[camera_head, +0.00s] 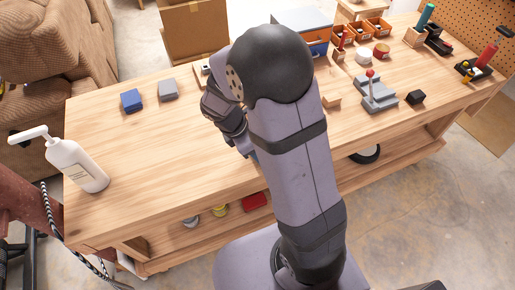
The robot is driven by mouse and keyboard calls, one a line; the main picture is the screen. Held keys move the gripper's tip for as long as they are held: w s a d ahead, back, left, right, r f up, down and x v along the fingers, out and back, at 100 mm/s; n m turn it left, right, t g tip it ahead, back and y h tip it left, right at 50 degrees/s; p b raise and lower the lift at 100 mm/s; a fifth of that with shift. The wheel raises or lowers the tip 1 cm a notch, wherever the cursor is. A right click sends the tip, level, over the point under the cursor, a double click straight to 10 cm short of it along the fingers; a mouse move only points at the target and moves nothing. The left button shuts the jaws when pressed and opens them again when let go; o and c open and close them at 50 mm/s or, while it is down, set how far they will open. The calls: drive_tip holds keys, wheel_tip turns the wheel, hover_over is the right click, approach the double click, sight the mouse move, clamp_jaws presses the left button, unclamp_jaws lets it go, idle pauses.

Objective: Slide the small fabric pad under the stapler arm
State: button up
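My arm reaches over the workbench, and my gripper (243,148) is low over the bench, mostly hidden behind my own forearm. Its fingers cannot be made out; a small bluish patch shows beside it, too covered to identify. A blue block-like piece (131,100) and a grey one (168,90) lie side by side at the back left of the bench; either could be the fabric pad, but I cannot tell. A grey device with an upright red-knobbed lever (375,95) stands right of my arm; it may be the stapler. No pad is visible under it.
The wooden workbench (130,190) is clear at its left middle. A white pump bottle (76,163) stands at the left edge. A black block (416,97) and small wood block (331,101) flank the lever device. Orange bins (343,38) and tool holders line the back right.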

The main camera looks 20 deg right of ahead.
drive_tip(key=shift+f, duration=0.25)
idle(0.4)
drive_tip(key=o, duration=0.8)
drive_tip(key=shift+r, duration=0.2)
drive_tip(key=shift+r+p, duration=2.85)
drive_tip(key=shift+p, duration=0.5)
